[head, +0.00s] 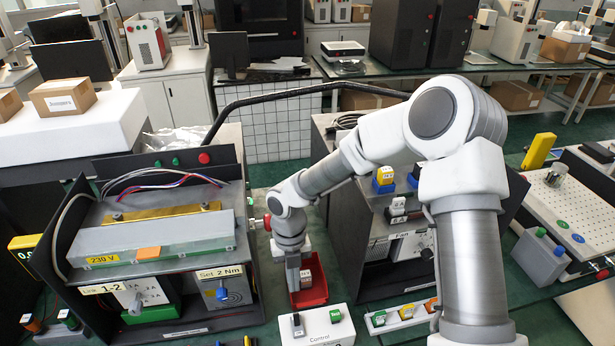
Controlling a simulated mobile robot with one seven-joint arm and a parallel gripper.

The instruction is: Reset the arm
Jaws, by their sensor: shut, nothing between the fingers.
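My arm rises from the lower right, bends at the elbow high in the picture and reaches down to the left. My gripper (293,285) points down at the front middle, between the two dark equipment housings. It is shut and looks empty. It is over or just in front of a small red bin (312,296). A small pale labelled block (305,277) shows right beside the fingers, in or at the bin. Whether the fingers touch the bin or block cannot be told.
An open housing with a 230 V unit (150,237) stands close on the left. A dark cabinet (345,240) with small labelled blocks is right of the gripper. A white control box (318,328) lies in front. A perforated white board (575,205) is far right.

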